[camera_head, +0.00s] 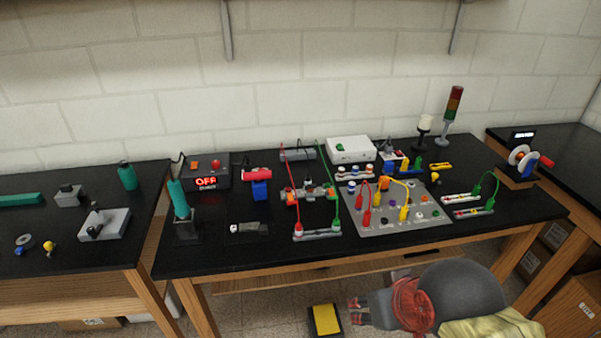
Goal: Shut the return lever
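I cannot tell for certain which part is the return lever. A teal handle (179,199) stands up, tilted slightly left, from a dark base (187,229) at the left of the middle bench. A manifold-like block (309,192) with small orange and grey parts sits at mid-bench; a red line (292,175) and a green line (328,175) run down by it to a pale strip (317,234). Any levers there are too small to make out. My gripper (358,311) is low in the picture, in front of the bench and apart from everything on it. Its finger opening is unclear.
A grey panel (350,222) with red and yellow leads lies right of the strip. A box reading OFF (207,180), a red-and-blue device (261,190) and a signal tower (453,105) stand behind. A yellow-topped pedal (326,320) is on the floor.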

